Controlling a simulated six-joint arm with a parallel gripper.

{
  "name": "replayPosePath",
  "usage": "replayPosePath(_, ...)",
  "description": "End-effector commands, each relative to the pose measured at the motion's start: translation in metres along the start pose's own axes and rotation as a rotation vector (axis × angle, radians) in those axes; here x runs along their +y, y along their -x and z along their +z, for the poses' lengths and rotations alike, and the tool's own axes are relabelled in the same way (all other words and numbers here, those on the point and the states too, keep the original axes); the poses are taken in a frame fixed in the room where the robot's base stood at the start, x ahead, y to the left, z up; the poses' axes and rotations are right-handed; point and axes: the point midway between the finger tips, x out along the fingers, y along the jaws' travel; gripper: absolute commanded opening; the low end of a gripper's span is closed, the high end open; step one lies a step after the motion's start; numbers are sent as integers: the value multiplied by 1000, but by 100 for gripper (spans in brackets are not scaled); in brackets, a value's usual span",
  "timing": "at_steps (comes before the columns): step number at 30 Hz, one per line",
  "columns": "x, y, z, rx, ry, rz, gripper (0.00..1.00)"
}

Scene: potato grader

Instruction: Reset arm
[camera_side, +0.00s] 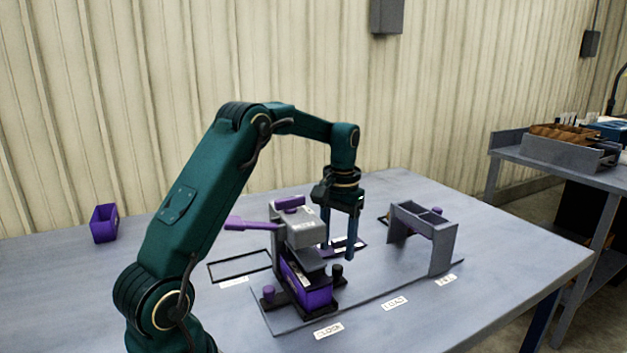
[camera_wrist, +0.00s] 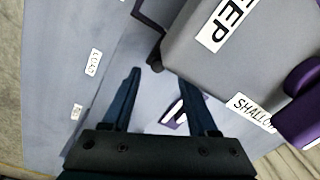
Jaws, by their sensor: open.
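My gripper (camera_side: 339,246) is open and empty in the side view, pointing down just right of the grey and purple machine. Its two dark blue fingers stand apart with nothing between them; they also show spread in the wrist view (camera_wrist: 160,92). The grey machine head (camera_side: 301,228) has a purple lever (camera_side: 250,224) sticking out to the left. A purple bin (camera_side: 309,287) sits under the head on a dark base. In the wrist view the grey head (camera_wrist: 240,60) is close on the right of the fingers. Whether a finger touches it I cannot tell.
A grey stand (camera_side: 422,226) with openings is to the right on the table (camera_side: 400,183). A small purple bin (camera_side: 103,223) stands at the far left. A black outlined rectangle (camera_side: 240,267) on the left is empty. A side bench (camera_side: 560,153) is beyond the table.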

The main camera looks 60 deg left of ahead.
Motion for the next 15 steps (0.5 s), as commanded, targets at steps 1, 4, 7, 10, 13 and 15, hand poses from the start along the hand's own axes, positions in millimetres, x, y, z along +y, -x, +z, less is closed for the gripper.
replayPosePath(1,0,1,0,0,0,0,59)
replayPosePath(4,0,1,0,-1,0,0,59)
replayPosePath(7,0,1,0,0,0,0,59)
replayPosePath(10,5,5,-1,12,-13,0,59)
replayPosePath(13,14,26,-2,68,-41,0,59)
replayPosePath(15,25,46,4,110,-71,3,59)
